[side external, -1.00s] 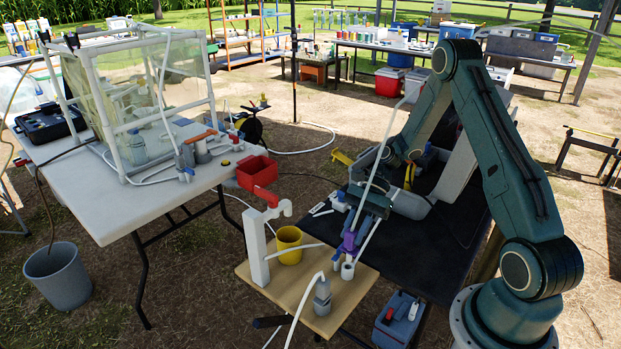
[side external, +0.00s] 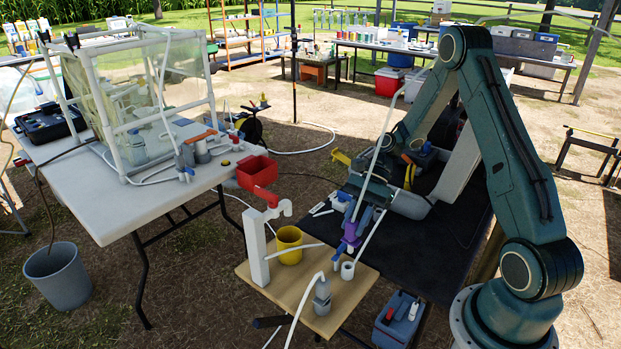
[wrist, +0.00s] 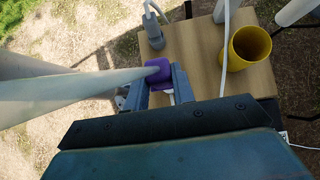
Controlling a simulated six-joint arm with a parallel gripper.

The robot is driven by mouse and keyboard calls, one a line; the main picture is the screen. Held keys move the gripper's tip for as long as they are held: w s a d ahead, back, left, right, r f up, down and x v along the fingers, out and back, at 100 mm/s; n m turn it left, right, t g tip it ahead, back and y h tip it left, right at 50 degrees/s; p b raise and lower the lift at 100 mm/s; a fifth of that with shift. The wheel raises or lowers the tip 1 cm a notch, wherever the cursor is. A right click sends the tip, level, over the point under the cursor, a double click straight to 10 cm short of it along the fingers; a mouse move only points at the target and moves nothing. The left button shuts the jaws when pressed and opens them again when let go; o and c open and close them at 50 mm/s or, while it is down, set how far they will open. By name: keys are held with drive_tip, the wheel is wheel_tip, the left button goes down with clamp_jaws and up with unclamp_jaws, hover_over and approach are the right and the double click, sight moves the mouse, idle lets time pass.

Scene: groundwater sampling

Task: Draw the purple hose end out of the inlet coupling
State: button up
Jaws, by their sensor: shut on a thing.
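The purple hose end (side external: 350,233) is held in my gripper (side external: 356,228) above the small wooden table. In the wrist view the purple block (wrist: 156,70) sits between the two jaws of my gripper (wrist: 165,76), with its pale hose running off to the left. The inlet coupling appears to be the small white and blue fitting (side external: 338,258) just below the hose end, near the table's right edge. Its mouth is largely hidden, and I cannot tell whether the purple end is still inside it.
A yellow cup (side external: 289,245) and a white post with a red top (side external: 257,250) stand on the wooden table (side external: 290,310). A grey fitting with a white hose (side external: 322,295) stands near its front. A white cup-like piece (side external: 347,270) is close below my gripper.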

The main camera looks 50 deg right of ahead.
wheel_tip(320, 180, up, 2)
drive_tip(key=shift+r+h, duration=0.2)
drive_tip(key=shift+h, duration=0.1)
drive_tip(key=shift+w+a, duration=0.1)
drive_tip(key=shift+w, duration=0.2)
drive_tip(key=w+d+n+t+h, duration=0.5)
drive_tip(key=d+n+t+h, duration=0.1)
drive_tip(key=d+n+h, duration=0.6)
drive_tip(key=f, duration=0.3)
drive_tip(key=f+n+t, duration=0.1)
drive_tip(key=f, duration=0.3)
drive_tip(key=f+t, duration=0.1)
drive_tip(key=f, duration=0.2)
drive_tip(key=shift+w+d+f, duration=0.1)
drive_tip(key=shift+d+f, duration=0.2)
